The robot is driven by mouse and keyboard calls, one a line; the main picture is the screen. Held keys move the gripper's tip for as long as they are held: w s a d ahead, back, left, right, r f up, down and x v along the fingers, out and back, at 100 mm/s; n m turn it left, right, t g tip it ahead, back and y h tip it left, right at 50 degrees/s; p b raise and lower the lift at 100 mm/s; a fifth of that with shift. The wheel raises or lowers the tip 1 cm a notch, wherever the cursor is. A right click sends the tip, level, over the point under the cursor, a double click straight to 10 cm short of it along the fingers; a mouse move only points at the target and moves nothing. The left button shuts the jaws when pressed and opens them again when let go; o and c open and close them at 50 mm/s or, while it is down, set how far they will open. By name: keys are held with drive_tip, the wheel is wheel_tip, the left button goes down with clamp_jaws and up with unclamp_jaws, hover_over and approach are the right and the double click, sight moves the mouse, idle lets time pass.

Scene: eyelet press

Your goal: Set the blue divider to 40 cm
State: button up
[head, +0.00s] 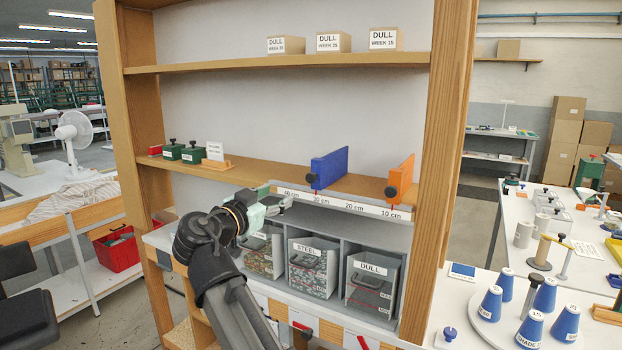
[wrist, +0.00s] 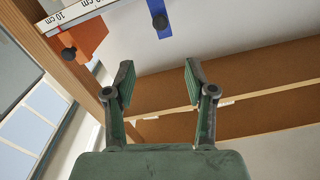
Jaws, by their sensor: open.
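The blue divider (head: 330,168) stands upright on the middle shelf, its black knob facing front. Its front edge is near the 30 cm label on the white scale (head: 354,208), which reads 40 to 10 cm from left to right. In the wrist view the divider (wrist: 164,22) shows at the top, partly cut off, with the scale (wrist: 85,8) to its left. My gripper (head: 277,198) is in front of the shelf edge by the 40 cm end, left of the divider. In the wrist view its fingers (wrist: 159,82) are apart with nothing between them.
An orange divider (head: 400,182) stands near 10 cm. Green boxes (head: 182,152) and a white card (head: 215,151) sit to the left on the same shelf. Labelled bins (head: 371,280) are below the scale. A wooden upright (head: 440,160) bounds the shelf at right.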

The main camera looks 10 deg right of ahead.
sight(310, 178)
drive_tip(key=p+x, duration=0.4)
drive_tip(key=x, duration=1.3)
drive_tip(key=shift+w+p, duration=0.15)
drive_tip(key=shift+p, duration=0.2)
clamp_jaws()
